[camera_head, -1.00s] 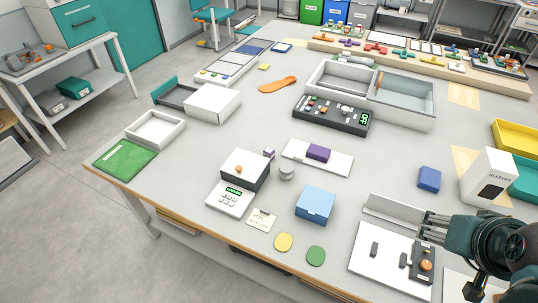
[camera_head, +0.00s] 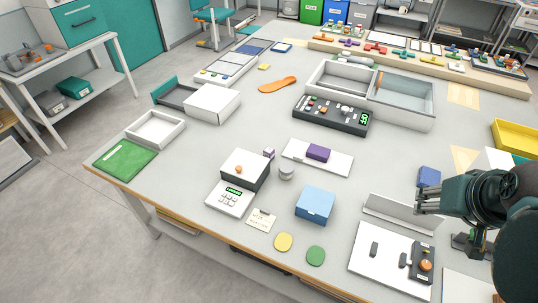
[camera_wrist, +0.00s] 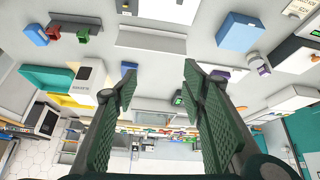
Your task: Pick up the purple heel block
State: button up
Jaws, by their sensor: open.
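The purple heel block (camera_head: 318,152) lies flat on a white board (camera_head: 335,164) near the middle of the table. In the wrist view, a purple patch that looks like the block (camera_wrist: 224,73) shows partly behind my right-hand finger. My gripper (camera_head: 424,202) is to the right of the block and well apart from it, above the table. In the wrist view, the two green ribbed fingers of my gripper (camera_wrist: 160,82) are spread, with nothing between them.
A light blue box (camera_head: 315,204), a grey cylinder (camera_head: 286,173) and a white-topped scale unit (camera_head: 243,172) stand in front and left of the block. A black control panel (camera_head: 332,113) is behind it. A dark blue block (camera_head: 429,177) is near my gripper.

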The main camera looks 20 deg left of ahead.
jog(key=w+a+r+n+g, duration=0.2)
jog(key=w+a+n, duration=0.2)
jog(key=w+a, duration=0.8)
jog(key=n+g+p, duration=0.2)
jog(key=n+g, duration=0.2)
jog(key=n, duration=0.6)
send_over(269, 149)
jog(key=f, duration=2.6)
jog(key=shift+d+f, duration=0.1)
jog(key=shift+d, duration=0.1)
jog(key=shift+a+f, duration=0.2)
jog(key=shift+f, duration=1.3)
